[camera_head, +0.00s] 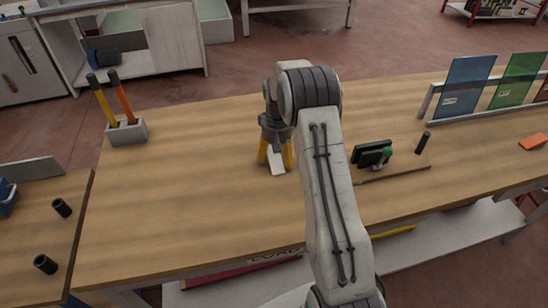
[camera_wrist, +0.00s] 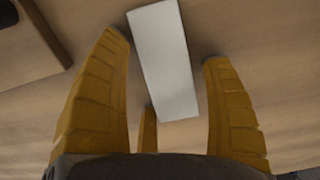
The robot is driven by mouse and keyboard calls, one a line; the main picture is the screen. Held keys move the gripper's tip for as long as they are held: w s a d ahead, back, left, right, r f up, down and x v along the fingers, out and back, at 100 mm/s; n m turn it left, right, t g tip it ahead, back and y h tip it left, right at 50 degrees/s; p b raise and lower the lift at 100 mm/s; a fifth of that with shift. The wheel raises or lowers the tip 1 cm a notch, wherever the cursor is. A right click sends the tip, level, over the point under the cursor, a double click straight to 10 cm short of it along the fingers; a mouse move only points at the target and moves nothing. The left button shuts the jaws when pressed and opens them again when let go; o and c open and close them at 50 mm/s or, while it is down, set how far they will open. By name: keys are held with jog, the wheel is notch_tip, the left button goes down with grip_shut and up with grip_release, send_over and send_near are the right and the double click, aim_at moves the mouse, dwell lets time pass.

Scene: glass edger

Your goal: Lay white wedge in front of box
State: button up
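The white wedge (camera_head: 276,164) shows as a pale slab low between the yellow fingers of my gripper (camera_head: 275,160), over the middle of the wooden bench. In the wrist view the wedge (camera_wrist: 164,62) lies between the fingers of my gripper (camera_wrist: 170,75), with a gap to the left and right fingers. A third finger is partly hidden behind its lower end. The gripper looks open around it. A small grey box (camera_head: 127,132) stands at the bench's back left, holding two upright tools with yellow and orange handles. Nothing lies in front of it.
A wooden board (camera_head: 405,168) with a black, green-knobbed fixture (camera_head: 373,153) lies right of my gripper. Coloured glass panes (camera_head: 466,86) stand in a rack at the far right, near an orange piece (camera_head: 534,142). The bench's left half is clear in front of the grey box.

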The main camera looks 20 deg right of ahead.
jog(key=c, duration=1)
jog(key=shift+r, duration=0.15)
